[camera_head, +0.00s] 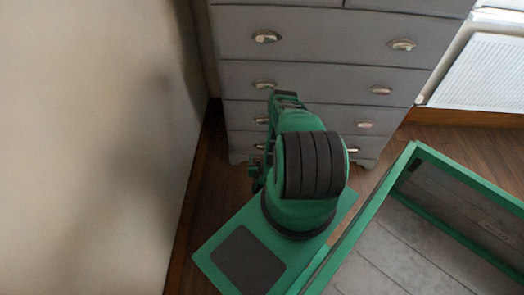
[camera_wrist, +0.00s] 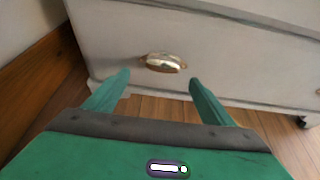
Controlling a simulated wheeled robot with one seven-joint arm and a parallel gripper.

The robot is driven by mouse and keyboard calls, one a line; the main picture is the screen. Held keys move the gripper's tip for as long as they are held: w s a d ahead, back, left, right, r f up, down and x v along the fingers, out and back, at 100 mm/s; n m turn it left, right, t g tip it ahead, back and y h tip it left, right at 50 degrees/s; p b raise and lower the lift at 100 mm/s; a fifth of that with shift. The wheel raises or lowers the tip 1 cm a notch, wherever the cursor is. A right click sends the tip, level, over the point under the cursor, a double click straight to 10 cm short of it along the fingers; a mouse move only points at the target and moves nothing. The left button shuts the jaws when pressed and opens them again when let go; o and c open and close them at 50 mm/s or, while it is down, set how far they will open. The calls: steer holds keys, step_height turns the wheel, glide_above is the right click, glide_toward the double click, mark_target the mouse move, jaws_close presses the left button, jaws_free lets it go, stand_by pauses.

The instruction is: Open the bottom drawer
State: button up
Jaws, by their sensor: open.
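The grey chest of drawers (camera_head: 325,78) stands against the wall ahead. Its bottom drawer (camera_head: 372,144) looks flush with the chest, partly hidden behind my arm. In the wrist view the bottom drawer's pale front (camera_wrist: 235,62) fills the upper part, with a metallic cup handle (camera_wrist: 163,63). My gripper (camera_wrist: 159,79) is open and empty. Its two green fingers point at the drawer front, one on each side of the handle and a little below it. I cannot tell whether they touch the front. In the head view my arm hides most of the gripper.
A plain wall (camera_head: 80,140) runs close along the left, with a wooden baseboard (camera_wrist: 40,75) near my gripper. A white radiator (camera_head: 480,70) is at the right. Wooden floor (camera_head: 385,180) lies clear before the chest's right part.

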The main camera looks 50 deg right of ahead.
steer(key=x, duration=0.8)
steer(key=shift+s+d, duration=0.2)
steer(key=shift+d, duration=0.05)
steer(key=c, duration=1.3)
steer(key=shift+s, duration=0.1)
